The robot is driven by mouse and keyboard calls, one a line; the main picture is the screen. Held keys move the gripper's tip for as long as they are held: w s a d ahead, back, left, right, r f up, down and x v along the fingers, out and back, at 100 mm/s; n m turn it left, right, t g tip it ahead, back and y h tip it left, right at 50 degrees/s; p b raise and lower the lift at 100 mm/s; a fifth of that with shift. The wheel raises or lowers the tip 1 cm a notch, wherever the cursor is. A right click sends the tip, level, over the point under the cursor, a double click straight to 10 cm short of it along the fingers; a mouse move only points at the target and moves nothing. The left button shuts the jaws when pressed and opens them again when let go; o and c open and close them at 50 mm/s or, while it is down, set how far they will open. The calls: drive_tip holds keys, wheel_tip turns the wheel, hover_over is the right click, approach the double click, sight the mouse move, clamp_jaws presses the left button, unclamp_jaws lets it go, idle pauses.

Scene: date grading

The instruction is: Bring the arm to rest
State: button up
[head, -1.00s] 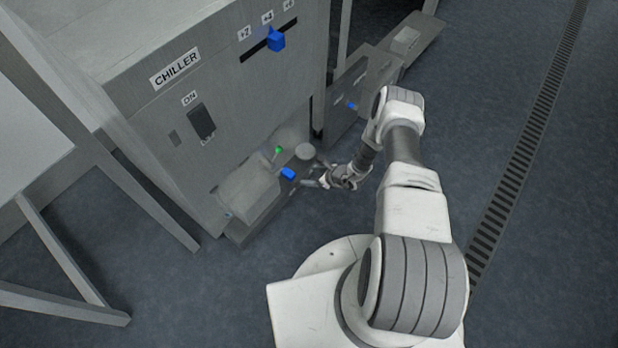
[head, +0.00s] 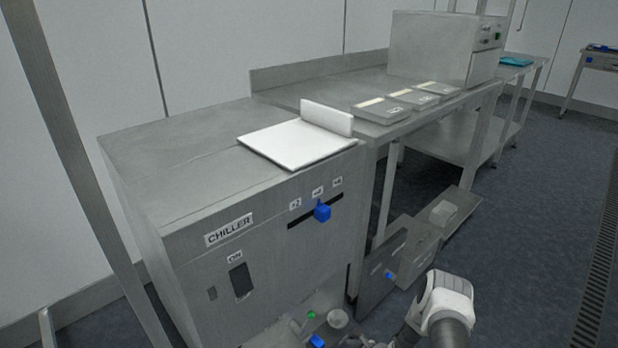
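My arm (head: 447,303) shows at the bottom of the head view, right of the chiller's lower front. My gripper is below the bottom edge or too cut off to make out, so its fingers cannot be seen. The chiller (head: 180,243) is a grey metal cabinet with a blue slider (head: 322,212) in a slot near the +4 label and a dark ON switch (head: 240,281). Low at its front are a green knob (head: 311,315), a blue handle (head: 316,341) and a pale round piece (head: 338,318).
A white board with a raised back (head: 295,143) lies on the chiller top. Behind it a steel bench (head: 285,92) carries several grey trays and a boxy machine (head: 432,45). The floor at the right (head: 540,220) is clear.

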drive_tip(key=w+a+r+n+y, duration=0.1)
drive_tip(key=w+r+n, duration=0.25)
drive_tip(key=r, duration=0.65)
drive_tip(key=w+a+r+n+y, duration=0.1)
drive_tip(key=w+r+n, duration=0.25)
drive_tip(key=r, duration=0.65)
drive_tip(key=s+a+r+n+g, duration=0.15)
drive_tip(key=r+n, duration=0.25)
drive_tip(key=r, duration=0.6)
drive_tip(key=s+a+r+n+g, duration=0.1)
drive_tip(key=a+r+n, duration=0.2)
drive_tip(key=r, duration=0.7)
drive_tip(key=s+a+r+n+g+h, duration=0.1)
drive_tip(key=s+r+n, duration=0.3)
drive_tip(key=s+r, duration=0.4)
drive_tip(key=s+a+r+n+h, duration=0.1)
drive_tip(key=s+r+n, duration=0.4)
drive_tip(key=r, duration=0.5)
drive_tip(key=s+d+r+n+t+h, duration=0.1)
drive_tip(key=s+d+r+n+h, duration=0.2)
drive_tip(key=s, duration=0.6)
drive_tip(key=s+d+r+n+t+h, duration=0.1)
drive_tip(key=s+d+r+n+h, duration=0.2)
drive_tip(key=s, duration=0.7)
wheel_tip(320, 180, up, 21)
drive_tip(key=p, duration=2)
drive_tip(key=shift+d+m, duration=0.25)
drive_tip(key=shift+m, duration=0.15)
